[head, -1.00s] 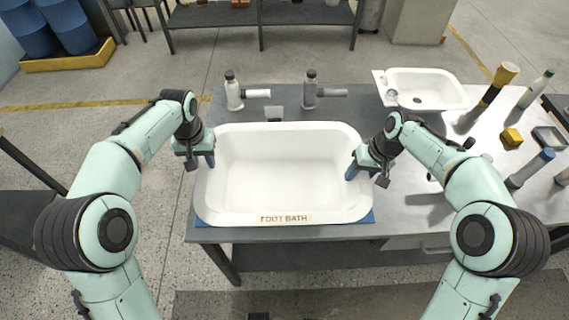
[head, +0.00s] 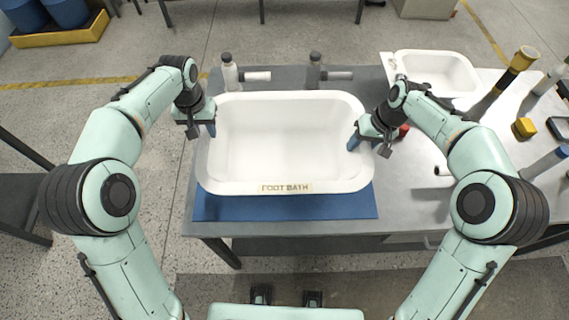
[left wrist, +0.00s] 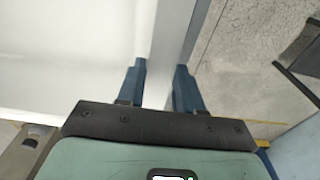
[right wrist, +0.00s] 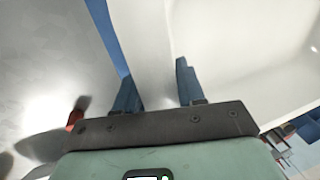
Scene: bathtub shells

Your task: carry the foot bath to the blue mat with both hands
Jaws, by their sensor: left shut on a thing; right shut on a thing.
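The foot bath (head: 285,145) is a white, empty tub with a "FOOT BATH" label on its front rim. In the head view it is over the rear part of the blue mat (head: 290,207), whose front strip shows below it. I cannot tell whether the tub touches the mat. My left gripper (head: 203,122) is shut on the tub's left rim; the left wrist view shows the rim between its fingers (left wrist: 158,88). My right gripper (head: 362,136) is shut on the right rim, also seen between its fingers in the right wrist view (right wrist: 158,88).
A smaller white basin (head: 435,72) stands at the back right of the table. Several tubes and a yellow block (head: 524,128) are at the right. The grey tabletop (head: 410,200) right of the mat is clear in front.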

